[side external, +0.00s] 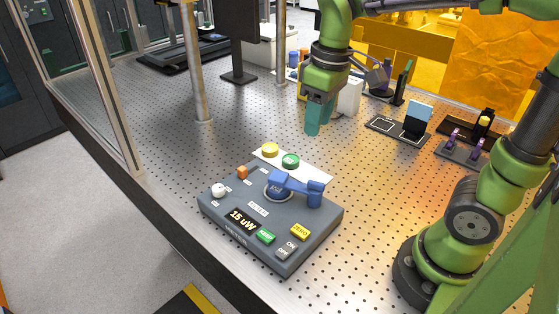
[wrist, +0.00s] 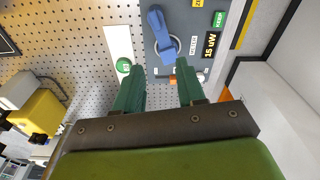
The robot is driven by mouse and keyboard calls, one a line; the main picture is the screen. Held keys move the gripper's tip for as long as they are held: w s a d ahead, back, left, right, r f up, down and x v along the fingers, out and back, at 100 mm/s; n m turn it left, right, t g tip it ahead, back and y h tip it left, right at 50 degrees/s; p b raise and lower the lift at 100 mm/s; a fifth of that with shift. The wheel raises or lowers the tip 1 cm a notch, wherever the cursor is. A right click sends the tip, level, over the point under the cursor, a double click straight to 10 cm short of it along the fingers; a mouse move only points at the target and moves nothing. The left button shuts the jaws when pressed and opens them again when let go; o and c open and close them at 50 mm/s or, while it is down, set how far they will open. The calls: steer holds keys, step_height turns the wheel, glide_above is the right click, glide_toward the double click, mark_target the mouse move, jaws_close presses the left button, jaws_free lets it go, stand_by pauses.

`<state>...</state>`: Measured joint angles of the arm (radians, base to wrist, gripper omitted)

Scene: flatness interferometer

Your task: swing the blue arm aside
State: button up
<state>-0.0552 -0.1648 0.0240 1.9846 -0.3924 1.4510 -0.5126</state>
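The blue arm (side external: 297,187) sits on top of the grey meter box (side external: 235,211). It spans from a round ringed seat marked in blue to a raised blue knob at its right end.
A white plate behind the meter carries a yellow button (side external: 270,150) and a green button (side external: 290,161). The meter top also has a white ball knob (side external: 218,190), an orange block (side external: 242,172) and a yellow ZERO key (side external: 300,232). A metal post (side external: 196,70) stands left.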

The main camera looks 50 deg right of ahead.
mark_target(315, 182)
steer(key=shift+n+g, duration=0.6)
steer(key=shift+n, duration=0.3)
steer(key=f, duration=1.5)
steer(key=shift+s+d+f, duration=0.15)
steer(key=shift+s+f, duration=0.05)
steer(key=shift+s, duration=0.05)
steer(key=shift+c, duration=0.3)
jaws_close()
